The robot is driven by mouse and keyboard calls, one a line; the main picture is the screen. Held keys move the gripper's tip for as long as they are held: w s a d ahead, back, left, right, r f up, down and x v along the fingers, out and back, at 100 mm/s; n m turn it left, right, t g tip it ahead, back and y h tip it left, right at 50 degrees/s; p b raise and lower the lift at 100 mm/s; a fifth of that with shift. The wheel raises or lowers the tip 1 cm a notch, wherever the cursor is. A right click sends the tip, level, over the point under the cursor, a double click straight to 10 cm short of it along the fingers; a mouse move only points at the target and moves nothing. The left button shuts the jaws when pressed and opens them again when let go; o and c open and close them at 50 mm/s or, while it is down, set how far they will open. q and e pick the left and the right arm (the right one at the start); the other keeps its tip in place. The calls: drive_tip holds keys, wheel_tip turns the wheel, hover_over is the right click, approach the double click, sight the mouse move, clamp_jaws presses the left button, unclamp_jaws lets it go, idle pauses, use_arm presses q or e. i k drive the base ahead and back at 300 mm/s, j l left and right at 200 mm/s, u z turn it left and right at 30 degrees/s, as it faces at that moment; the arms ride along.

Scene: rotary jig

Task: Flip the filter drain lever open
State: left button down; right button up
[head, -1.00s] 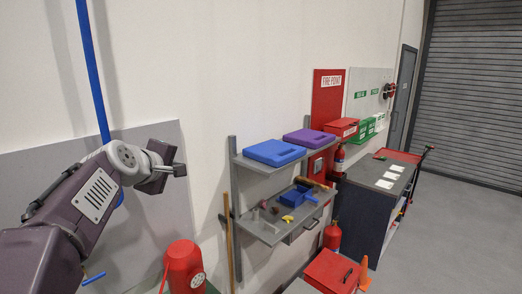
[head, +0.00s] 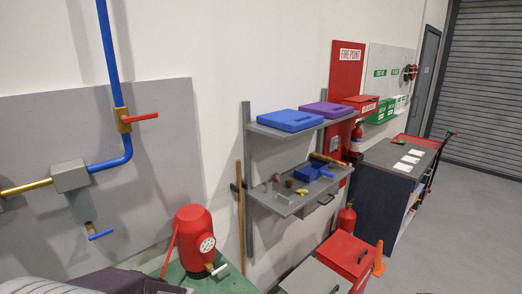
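A blue lever (head: 101,235) sits at the lower end of a short drain fitting (head: 83,212) under a grey box-shaped filter body (head: 70,177), at the left of the head view. The lever points to the right and slightly up. I take it to be the filter drain lever. Part of my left arm shows dark purple along the bottom edge, well below the lever and apart from it. Its gripper fingers are not visible.
A brass pipe (head: 25,188) and blue pipe (head: 108,55) join the filter; a red-handled valve (head: 124,119) sits above. A red tank (head: 193,240) with a gauge stands at lower right of the lever. Shelves (head: 290,200) hang farther right.

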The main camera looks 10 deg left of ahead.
sight(101, 234)
drive_tip(key=i+j+u, duration=0.1)
drive_tip(key=j+u, duration=0.3)
drive_tip(key=i+j+u, duration=0.15)
drive_tip(key=j+u, duration=0.2)
drive_tip(key=i+j+u, duration=0.15)
drive_tip(key=j+u, duration=0.25)
drive_tip(key=l, duration=0.1)
